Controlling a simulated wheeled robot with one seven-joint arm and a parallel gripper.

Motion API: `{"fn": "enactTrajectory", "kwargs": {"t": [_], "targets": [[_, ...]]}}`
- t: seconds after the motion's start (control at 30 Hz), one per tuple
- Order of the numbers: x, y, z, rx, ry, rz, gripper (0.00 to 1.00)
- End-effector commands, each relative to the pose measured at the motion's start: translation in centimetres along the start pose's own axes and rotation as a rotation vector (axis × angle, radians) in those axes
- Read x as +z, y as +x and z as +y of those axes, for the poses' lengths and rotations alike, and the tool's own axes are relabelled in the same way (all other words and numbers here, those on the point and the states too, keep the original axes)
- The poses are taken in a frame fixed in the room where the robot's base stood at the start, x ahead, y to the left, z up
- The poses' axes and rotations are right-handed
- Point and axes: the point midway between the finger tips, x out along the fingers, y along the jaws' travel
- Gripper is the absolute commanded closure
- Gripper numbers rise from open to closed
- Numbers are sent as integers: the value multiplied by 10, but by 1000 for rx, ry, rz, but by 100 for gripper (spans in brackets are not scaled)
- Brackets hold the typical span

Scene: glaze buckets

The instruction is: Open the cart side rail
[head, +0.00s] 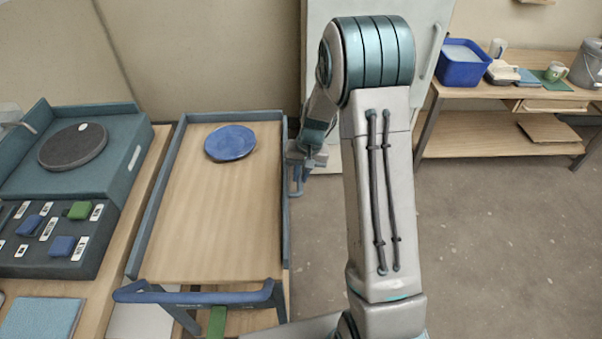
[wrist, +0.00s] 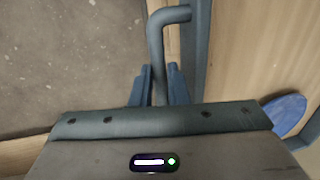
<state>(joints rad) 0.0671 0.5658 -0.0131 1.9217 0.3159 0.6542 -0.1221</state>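The cart (head: 215,262) has a pale wooden top with a raised grey-blue rim and stands left of my arm. Its side rail (head: 285,205) runs upright along the right edge. The rail also shows in the wrist view (wrist: 197,70), with a bent grey-blue handle (wrist: 157,50) on its outer side. My gripper (head: 297,180) is outside the rail, near its far half. In the wrist view, the blue fingers of my gripper (wrist: 159,88) sit close on both sides of the handle bar and look shut on it.
A blue plate (head: 230,142) lies on the cart's far part. A blue push bar (head: 200,296) crosses the cart's near end. A bench with a grey wheel (head: 73,147) adjoins the left. A table with a blue bin (head: 461,65) stands back right. The floor right of the cart is clear.

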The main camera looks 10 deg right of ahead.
Motion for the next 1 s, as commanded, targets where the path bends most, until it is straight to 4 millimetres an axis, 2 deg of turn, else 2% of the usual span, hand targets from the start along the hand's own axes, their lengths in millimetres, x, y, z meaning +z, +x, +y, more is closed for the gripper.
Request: {"fn": "enactTrajectory", "kwargs": {"t": [0.53,1.0], "targets": [[0,5,8,-80,4,1,100],[-1,22,32,-416,8,-1,100]]}}
